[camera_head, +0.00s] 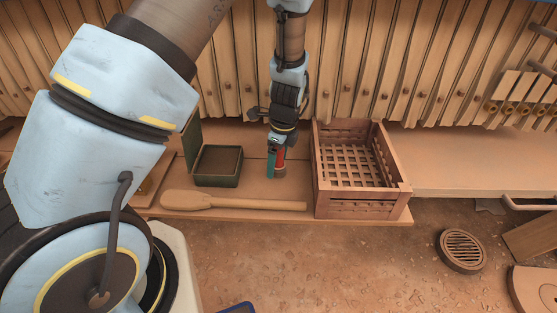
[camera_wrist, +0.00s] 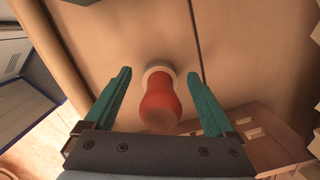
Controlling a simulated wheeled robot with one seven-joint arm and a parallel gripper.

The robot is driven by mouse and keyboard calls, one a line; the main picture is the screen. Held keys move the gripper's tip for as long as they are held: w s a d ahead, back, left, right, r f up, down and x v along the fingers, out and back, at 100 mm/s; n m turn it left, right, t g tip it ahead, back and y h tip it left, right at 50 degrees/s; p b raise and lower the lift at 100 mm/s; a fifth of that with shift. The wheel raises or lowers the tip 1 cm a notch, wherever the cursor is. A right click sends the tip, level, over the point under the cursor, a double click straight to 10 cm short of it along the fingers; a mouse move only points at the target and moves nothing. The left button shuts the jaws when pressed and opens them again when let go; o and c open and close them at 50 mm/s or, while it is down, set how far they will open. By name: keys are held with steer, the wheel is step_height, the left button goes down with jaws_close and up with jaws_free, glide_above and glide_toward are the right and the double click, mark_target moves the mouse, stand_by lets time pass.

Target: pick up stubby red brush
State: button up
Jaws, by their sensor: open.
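The stubby red brush (camera_wrist: 160,103) shows in the wrist view with a red handle and a pale, light-coloured end pointing away from me. It lies between the two teal fingers of my gripper (camera_wrist: 158,100), with a gap on each side. My gripper is open and does not hold it. In the head view my gripper (camera_head: 275,163) points down at the shelf, left of the wooden crate. The red of the brush (camera_head: 281,160) shows there beside a teal finger, partly hidden by the gripper.
A slatted wooden crate (camera_head: 362,211) stands close to the right of my gripper. A dark green open box (camera_head: 216,182) sits to the left. A wooden paddle (camera_head: 235,202) lies along the front edge. Ribbed wooden plates (camera_head: 420,70) rise behind. The shelf right of the crate is clear.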

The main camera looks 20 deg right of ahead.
jaws_close()
stand_by(0.8)
